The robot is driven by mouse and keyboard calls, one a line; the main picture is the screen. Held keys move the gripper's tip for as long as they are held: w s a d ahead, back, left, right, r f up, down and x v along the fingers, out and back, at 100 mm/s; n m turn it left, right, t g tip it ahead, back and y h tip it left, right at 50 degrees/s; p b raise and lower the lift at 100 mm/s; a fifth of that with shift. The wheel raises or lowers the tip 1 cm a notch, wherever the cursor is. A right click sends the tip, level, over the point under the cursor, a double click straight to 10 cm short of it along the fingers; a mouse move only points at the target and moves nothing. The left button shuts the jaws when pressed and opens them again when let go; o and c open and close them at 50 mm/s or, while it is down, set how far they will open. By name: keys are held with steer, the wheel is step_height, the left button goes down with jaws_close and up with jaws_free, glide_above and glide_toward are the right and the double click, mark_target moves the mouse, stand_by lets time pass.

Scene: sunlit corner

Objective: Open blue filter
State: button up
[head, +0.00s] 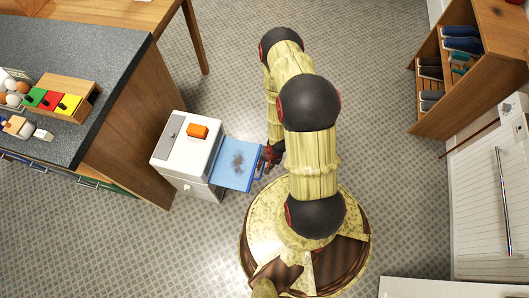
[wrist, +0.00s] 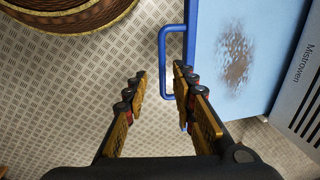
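The blue filter (head: 234,165) is a flat light-blue panel with a dark smudge, sticking out from the right side of a white box-shaped appliance (head: 190,150). In the wrist view the filter (wrist: 240,25) fills the upper right, with a blue loop handle (wrist: 163,65) on its left edge. My gripper (wrist: 160,82) is open, its two fingers apart. The outer bar of the handle appears between the fingertips in the picture; I cannot tell whether they touch it. In the head view my gripper (head: 268,158) is beside the filter's outer edge, small and partly hidden by my arm.
A dark counter (head: 70,60) stands at left, with coloured blocks and eggs. A wooden shelf (head: 475,60) is at upper right. The tiled floor (head: 360,50) is open between them.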

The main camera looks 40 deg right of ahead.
step_height(320, 180, up, 9)
steer(key=s+d, duration=0.1)
steer(key=shift+s, duration=0.25)
stand_by(0.5)
steer(key=s+n+g, duration=0.2)
steer(key=s+g, duration=0.1)
steer(key=s, duration=0.4)
step_height(320, 180, up, 7)
steer(key=s+d+n+g, duration=0.2)
steer(key=w+a+r+n+t+h, duration=0.1)
steer(key=w+a+r, duration=0.15)
steer(key=r, duration=1.05)
steer(key=w+a+r+n+h, duration=0.1)
steer(key=w+r+n, duration=0.15)
steer(key=r, duration=0.95)
steer(key=a+r+n+t, duration=0.1)
steer(key=a+r+t, duration=0.3)
steer(key=r, duration=0.9)
steer(key=a+r+n+t, duration=0.2)
steer(key=a+r+t, duration=0.2)
steer(key=a+r, duration=0.4)
step_height(320, 180, up, 5)
steer(key=shift+w+a+r+y, duration=0.15)
steer(key=shift+y, duration=0.25)
